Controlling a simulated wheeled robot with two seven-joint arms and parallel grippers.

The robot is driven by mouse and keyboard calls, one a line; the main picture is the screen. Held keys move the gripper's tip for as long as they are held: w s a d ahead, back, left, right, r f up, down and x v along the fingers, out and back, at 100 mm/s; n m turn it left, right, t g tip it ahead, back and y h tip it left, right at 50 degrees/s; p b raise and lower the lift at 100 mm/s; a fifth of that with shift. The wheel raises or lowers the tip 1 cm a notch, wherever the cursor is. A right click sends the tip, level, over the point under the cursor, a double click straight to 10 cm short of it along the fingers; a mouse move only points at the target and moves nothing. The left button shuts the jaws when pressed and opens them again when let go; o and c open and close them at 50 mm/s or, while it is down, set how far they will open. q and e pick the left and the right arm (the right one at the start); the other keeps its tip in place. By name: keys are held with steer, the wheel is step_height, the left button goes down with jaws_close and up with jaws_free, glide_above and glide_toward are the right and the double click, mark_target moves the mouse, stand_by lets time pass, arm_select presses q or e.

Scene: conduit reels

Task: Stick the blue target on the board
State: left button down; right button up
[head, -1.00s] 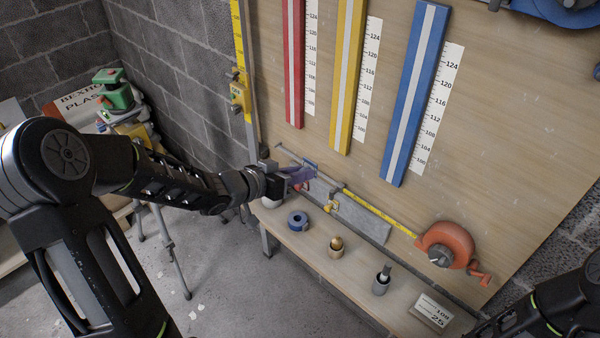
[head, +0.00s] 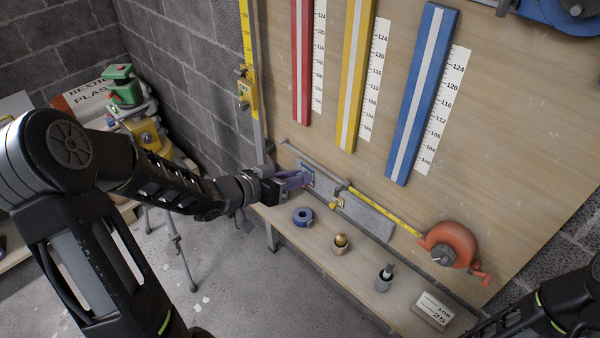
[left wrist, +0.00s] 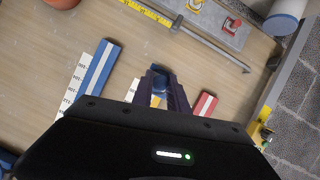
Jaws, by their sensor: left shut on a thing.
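My left gripper (head: 309,180) reaches in from the left, in front of the lower left part of the wooden board (head: 480,130). Its purple fingers (left wrist: 160,90) are shut on a small blue piece, which I take for the blue target (head: 308,176). The fingers hide most of it, and I cannot tell whether it touches the board or the grey plate behind it. In the left wrist view the fingers point at the board, between the blue bar and the red bar. My right gripper is out of view.
Red (head: 302,60), yellow (head: 353,80) and blue (head: 420,95) bars with scales hang on the board. A grey plate (head: 365,214) and an orange tape reel (head: 449,243) are lower down. The ledge holds a blue ring (head: 303,217), brass piece (head: 340,243), grey cup (head: 384,280) and label block (head: 432,310).

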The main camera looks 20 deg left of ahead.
arm_select(q)
steer(key=shift+s+a+p, duration=0.35)
steer(key=shift+s+p, duration=0.1)
steer(key=shift+s, duration=0.45)
steer(key=shift+s+a+p, duration=0.35)
steer(key=shift+s+p, duration=0.05)
steer(key=shift+s, duration=0.5)
steer(key=w+a+r+n+t+y, duration=0.2)
steer(key=w+a+n+y, duration=0.4)
steer(key=w+a+y, duration=0.1)
steer(key=w+d+r, duration=0.1)
steer(key=d, duration=0.6)
steer(key=w+d+r, duration=0.1)
steer(key=w+d, duration=0.1)
steer(key=d, duration=0.5)
steer(key=shift+w+r+h, duration=0.25)
steer(key=shift+w+h, duration=0.05)
